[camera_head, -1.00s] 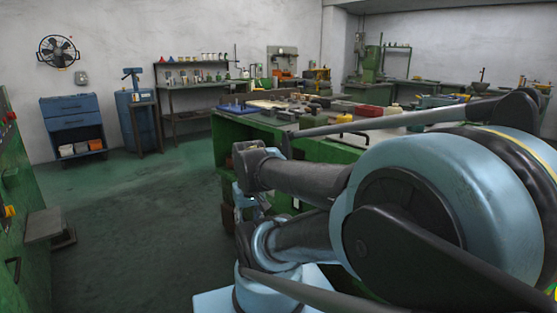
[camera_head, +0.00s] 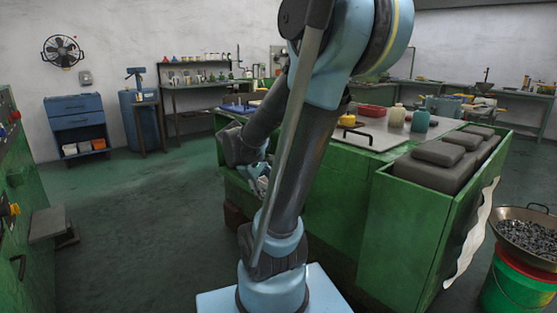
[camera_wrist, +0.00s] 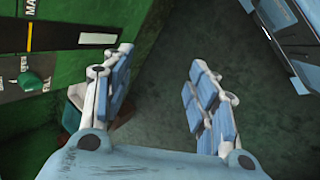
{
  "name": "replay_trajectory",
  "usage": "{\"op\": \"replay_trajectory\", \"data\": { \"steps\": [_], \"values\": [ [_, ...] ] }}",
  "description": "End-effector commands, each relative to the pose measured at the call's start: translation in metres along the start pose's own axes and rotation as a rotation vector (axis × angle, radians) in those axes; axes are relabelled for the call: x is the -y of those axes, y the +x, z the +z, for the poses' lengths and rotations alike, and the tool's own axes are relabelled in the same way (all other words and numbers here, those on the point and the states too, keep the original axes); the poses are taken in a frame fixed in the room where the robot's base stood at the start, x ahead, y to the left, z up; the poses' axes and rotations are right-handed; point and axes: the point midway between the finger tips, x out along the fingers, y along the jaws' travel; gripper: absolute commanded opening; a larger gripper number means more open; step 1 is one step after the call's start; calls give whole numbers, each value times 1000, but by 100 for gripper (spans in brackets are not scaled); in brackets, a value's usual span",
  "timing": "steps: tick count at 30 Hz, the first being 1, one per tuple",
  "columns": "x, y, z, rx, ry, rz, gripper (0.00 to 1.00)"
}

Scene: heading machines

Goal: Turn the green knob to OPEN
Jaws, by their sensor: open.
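The green knob (camera_wrist: 33,82) shows at the left edge of the wrist view, on a dark plate with lettering around it, partly too small to read. The plate is on a green machine panel (camera_wrist: 60,65). My gripper (camera_wrist: 155,95) is open and empty, its two blue-padded fingers spread wide with the floor seen between them. The knob lies to the left of the left finger, apart from it. In the head view the gripper is mostly hidden behind my arm, and I cannot make out the green knob.
A green workbench (camera_head: 385,210) stands right of my arm. A pan of metal bits (camera_head: 528,236) rests on a bucket (camera_head: 515,285). Floor between machine and bench is clear.

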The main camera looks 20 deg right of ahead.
Motion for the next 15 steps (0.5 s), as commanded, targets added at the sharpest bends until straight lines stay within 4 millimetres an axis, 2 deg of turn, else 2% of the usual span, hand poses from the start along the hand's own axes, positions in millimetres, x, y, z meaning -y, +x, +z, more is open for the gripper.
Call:
{"op": "replay_trajectory", "data": {
  "steps": [6,15],
  "values": [
    [-41,8,-30,85,-178,133,53],
    [-85,17,-74,230,-411,303,53]
  ]
}}
